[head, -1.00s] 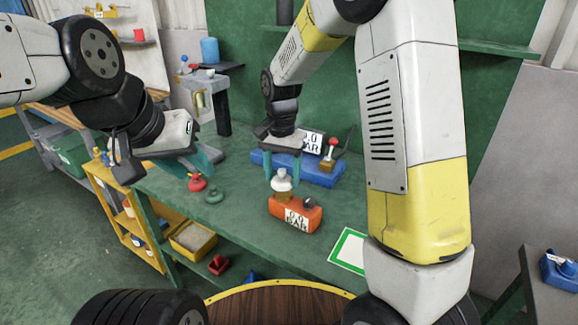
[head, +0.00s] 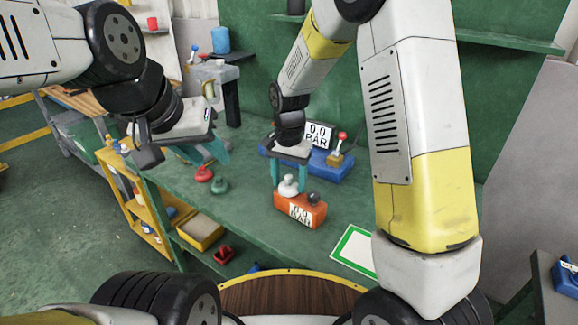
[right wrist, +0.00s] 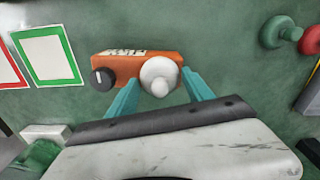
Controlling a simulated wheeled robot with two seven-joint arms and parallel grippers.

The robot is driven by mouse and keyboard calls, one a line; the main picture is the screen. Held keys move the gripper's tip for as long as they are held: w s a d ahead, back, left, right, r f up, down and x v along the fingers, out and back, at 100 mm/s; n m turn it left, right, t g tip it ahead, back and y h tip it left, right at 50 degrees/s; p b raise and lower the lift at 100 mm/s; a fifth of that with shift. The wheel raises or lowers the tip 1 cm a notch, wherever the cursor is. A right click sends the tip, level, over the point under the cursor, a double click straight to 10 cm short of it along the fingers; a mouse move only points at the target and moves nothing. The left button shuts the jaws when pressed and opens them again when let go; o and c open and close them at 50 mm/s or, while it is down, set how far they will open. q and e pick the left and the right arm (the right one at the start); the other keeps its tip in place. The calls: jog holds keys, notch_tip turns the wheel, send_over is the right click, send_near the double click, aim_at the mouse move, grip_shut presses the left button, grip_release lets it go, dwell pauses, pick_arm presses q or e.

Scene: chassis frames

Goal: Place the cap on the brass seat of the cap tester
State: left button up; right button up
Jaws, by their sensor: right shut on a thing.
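My right gripper (head: 289,188) points down and is shut on the cap. My left gripper (head: 206,153) is open and empty above the bench's left part.
A red cap (head: 203,173) and a green cap (head: 219,185) stand on the bench left of the tester. A blue tester (head: 335,166) with a red-knobbed lever is behind. A green-framed white card (head: 357,250) lies to the right.

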aim_at(289, 176)
jog(key=o, duration=1.4)
notch_tip(289, 176, up, 12)
jog(key=s+d+r+n+t+y, duration=0.2)
jog(key=s+d+r+t, duration=0.1)
jog(key=s+d+r, duration=0.55)
jog(key=s+d+n+t, duration=0.3)
jog(key=s+d, duration=0.2)
jog(key=s, duration=0.5)
jog(key=shift+s+d+r, duration=0.2)
jog(key=shift+s+d, duration=0.15)
jog(key=shift+s, duration=0.05)
